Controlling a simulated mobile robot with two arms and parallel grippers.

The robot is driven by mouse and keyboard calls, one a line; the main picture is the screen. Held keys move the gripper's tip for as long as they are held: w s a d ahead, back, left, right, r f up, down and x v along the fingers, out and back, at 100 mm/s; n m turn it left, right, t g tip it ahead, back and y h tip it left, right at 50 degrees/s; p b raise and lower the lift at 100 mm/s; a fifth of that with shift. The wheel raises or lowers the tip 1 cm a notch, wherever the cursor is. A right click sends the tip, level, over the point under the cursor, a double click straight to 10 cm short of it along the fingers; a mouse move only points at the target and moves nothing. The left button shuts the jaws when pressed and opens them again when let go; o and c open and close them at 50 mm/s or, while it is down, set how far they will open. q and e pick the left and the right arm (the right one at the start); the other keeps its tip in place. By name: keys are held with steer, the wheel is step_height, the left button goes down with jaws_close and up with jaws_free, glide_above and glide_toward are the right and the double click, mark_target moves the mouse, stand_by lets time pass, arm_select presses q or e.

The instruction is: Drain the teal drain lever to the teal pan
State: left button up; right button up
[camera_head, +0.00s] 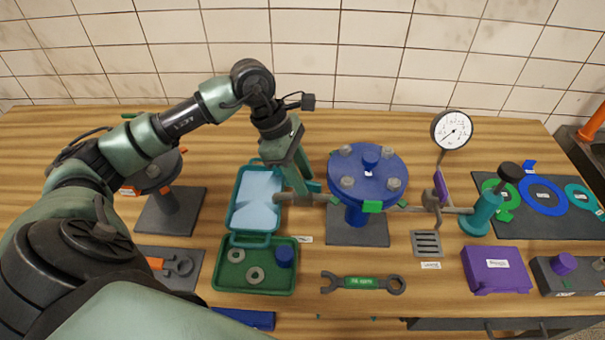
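The teal pan (233,222) is on the wooden table, left of the blue flanged fitting. A flat pale blue surface that looks like liquid covers its inside. My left gripper (301,192) points down at the pipe between the pan and the fitting. A small teal part (315,186), apparently the drain lever, shows just right of its fingers. The gripper hides most of this part, and I cannot tell whether the fingers are closed on it. My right gripper is not in view.
The blue flanged fitting (368,176) stands close right of my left gripper. A pressure gauge (452,130) and teal hand pump (482,212) are farther right. A green tray (222,283) with rings and a wrench (340,283) lie in front. My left arm covers the left side.

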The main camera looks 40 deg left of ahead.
arm_select(q)
steer(key=shift+s+f, duration=0.1)
jaws_close()
steer(key=shift+f+n+t+b, duration=0.3)
steer(key=shift+n+b, duration=0.4)
steer(key=shift+b, duration=0.35)
steer(key=shift+d+r+n+y+b, duration=0.1)
steer(key=shift+r+n+y+b, duration=0.15)
steer(key=shift+n+b, duration=0.45)
steer(key=shift+t, duration=0.3)
jaws_free()
